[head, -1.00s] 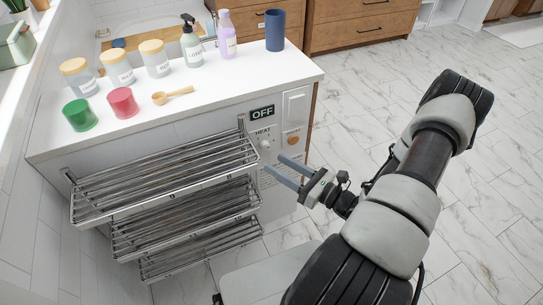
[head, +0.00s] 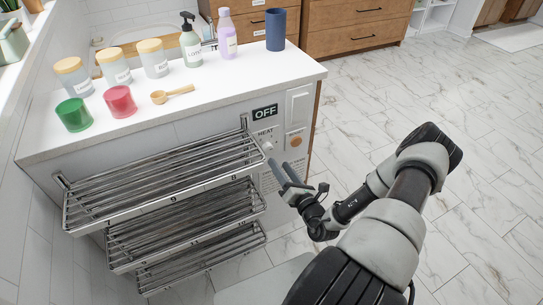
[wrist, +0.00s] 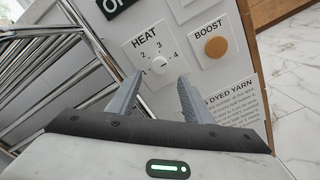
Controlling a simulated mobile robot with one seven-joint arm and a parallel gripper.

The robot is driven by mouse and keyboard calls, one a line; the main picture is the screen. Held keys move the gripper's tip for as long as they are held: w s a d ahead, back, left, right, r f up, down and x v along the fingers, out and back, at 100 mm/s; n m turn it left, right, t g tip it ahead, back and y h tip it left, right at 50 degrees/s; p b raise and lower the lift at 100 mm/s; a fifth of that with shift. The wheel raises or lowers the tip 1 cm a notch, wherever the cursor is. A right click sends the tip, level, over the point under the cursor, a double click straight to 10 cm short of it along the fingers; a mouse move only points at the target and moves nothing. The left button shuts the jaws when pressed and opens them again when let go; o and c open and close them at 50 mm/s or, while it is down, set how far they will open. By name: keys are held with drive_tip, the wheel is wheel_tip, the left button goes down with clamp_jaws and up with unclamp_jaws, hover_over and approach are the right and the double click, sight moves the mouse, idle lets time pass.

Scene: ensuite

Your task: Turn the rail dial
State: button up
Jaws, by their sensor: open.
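The rail dial is a small white knob (wrist: 159,64) on a white plate marked HEAT with numbers around it, on the cabinet's front panel. In the head view the knob (head: 267,146) shows just right of the top rail. My gripper (head: 278,168) is open and empty, just below and in front of the dial. In the wrist view its two grey fingers (wrist: 160,90) point up at the panel, with the dial above and between their tips. The fingers look apart from the knob. The knob's exact pointer setting is too small to tell.
Chrome towel rails (head: 165,185) jut out left of the dial, close to my gripper. An OFF sign (head: 265,112) is above it and an orange BOOST button (head: 296,141) to its right. Jars and bottles stand on the countertop (head: 215,100). The floor at right is clear.

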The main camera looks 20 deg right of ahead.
sight(269, 150)
drive_tip(key=w+b, duration=0.1)
drive_tip(key=w, duration=0.6)
drive_tip(key=shift+w+a, duration=0.15)
drive_tip(key=shift+w, duration=0.1)
drive_tip(key=c, duration=1.1)
drive_tip(key=shift+o, duration=0.2)
drive_tip(key=shift+r+n+p, duration=0.1)
drive_tip(key=shift+n+p, duration=0.2)
drive_tip(key=shift+n, duration=0.1)
drive_tip(key=shift+n+p, duration=0.85)
drive_tip(key=shift+n, duration=0.15)
drive_tip(key=n+p, duration=0.2)
drive_tip(key=n, duration=0.1)
drive_tip(key=shift+n, duration=0.3)
drive_tip(key=n+p, duration=0.2)
drive_tip(key=n, duration=0.3)
drive_tip(key=shift+s, duration=0.1)
drive_tip(key=shift+n, duration=0.3)
